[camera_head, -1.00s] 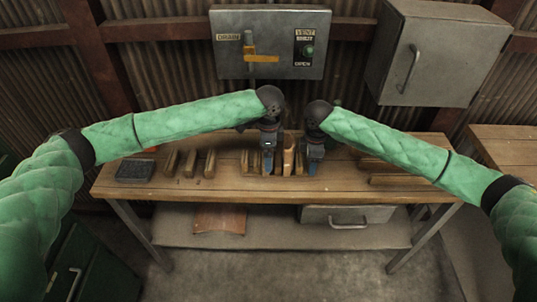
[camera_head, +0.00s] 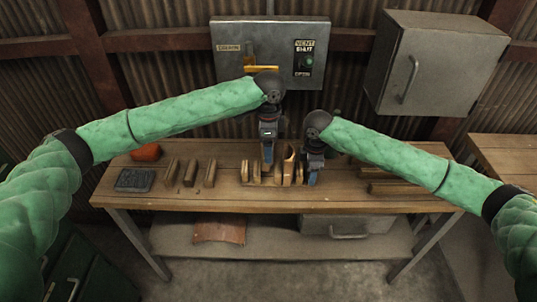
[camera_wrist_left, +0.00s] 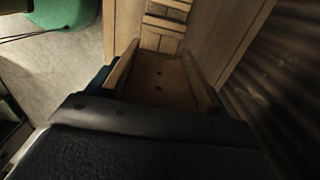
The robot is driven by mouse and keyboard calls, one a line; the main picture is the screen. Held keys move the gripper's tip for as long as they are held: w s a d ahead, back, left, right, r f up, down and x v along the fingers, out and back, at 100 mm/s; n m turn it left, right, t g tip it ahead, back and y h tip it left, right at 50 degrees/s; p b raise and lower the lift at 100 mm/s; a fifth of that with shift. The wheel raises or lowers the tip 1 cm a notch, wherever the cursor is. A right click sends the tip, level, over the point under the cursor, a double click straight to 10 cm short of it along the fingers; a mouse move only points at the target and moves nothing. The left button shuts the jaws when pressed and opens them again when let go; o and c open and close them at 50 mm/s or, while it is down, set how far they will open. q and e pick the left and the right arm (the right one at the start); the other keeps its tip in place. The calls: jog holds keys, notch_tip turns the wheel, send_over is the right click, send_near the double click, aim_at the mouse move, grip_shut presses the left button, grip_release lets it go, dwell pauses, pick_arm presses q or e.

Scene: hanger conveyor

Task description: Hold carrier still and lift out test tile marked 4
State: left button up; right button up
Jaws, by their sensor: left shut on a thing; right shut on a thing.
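The wooden carrier (camera_head: 249,181) stands on the workbench with several upright tan tiles in it. My left gripper (camera_head: 268,159) is above the carrier and is shut on a tile, mostly hidden by the fingers in the head view. In the left wrist view a brown tile face (camera_wrist_left: 160,82) with small dark dots shows at my left gripper. No number can be read. My right gripper (camera_head: 312,178) is shut at the right end of the carrier. What it grips is mostly hidden, but it appears to be the carrier. A taller tan piece (camera_head: 289,163) stands between the grippers.
A dark textured pad (camera_head: 134,180) and an orange-red item (camera_head: 146,152) are at the bench's left end. Wooden bars (camera_head: 395,188) lie at the right. A grey control box (camera_head: 233,62) hangs behind.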

pick_arm(q)
jog(key=shift+r, duration=1.4)
pick_arm(e)
jog(key=o, duration=1.1)
jog(key=shift+o, duration=0.2)
jog(key=shift+r, duration=0.1)
notch_tip(320, 180, up, 12)
jog(key=shift+f, duration=0.15)
